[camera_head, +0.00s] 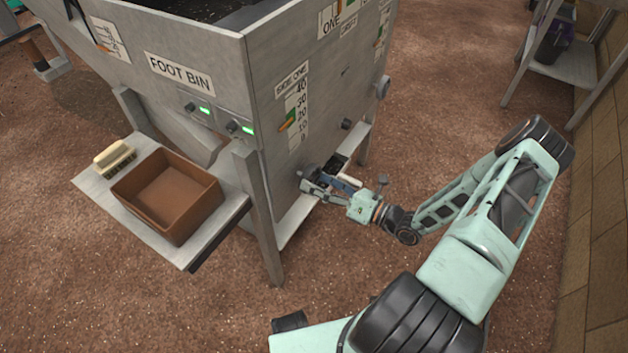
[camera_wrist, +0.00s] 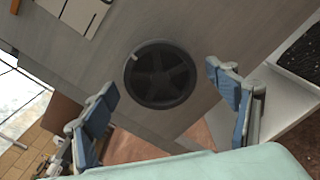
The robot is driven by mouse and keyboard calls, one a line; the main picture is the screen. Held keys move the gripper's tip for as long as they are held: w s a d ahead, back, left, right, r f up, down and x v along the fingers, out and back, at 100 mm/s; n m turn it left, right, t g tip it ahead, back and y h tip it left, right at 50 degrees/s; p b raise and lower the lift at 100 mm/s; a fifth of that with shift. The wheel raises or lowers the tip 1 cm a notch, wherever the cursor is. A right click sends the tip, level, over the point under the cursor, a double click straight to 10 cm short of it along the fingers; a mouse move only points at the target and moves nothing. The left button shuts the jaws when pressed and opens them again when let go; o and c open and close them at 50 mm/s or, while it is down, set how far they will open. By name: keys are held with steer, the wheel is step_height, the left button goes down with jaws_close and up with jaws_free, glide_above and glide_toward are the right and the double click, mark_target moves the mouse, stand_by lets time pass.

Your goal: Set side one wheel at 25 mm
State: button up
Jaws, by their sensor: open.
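The side one wheel (camera_wrist: 160,74) is a dark, spoked handwheel on the bin's grey side wall, with a pale mark on its upper left rim. In the head view it is largely hidden by my gripper (camera_head: 318,186). The side one scale (camera_head: 297,112) is above, marked 0 to 40. Its orange and green pointer (camera_head: 288,121) appears between 10 and 20; the exact reading is too small to tell. In the wrist view my gripper (camera_wrist: 162,84) is open, its blue-padded fingers on either side of the wheel's lower half, apart from it and empty.
The foot bin (camera_head: 180,72) has green-lit displays (camera_head: 248,130) on its front. A bin leg (camera_head: 262,215) stands left of my gripper.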

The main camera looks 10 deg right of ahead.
mark_target(314, 180)
steer(key=shift+v, duration=1.85)
steer(key=shift+s+d, duration=0.1)
steer(key=shift+v, duration=1.85)
steer(key=v, duration=1.2)
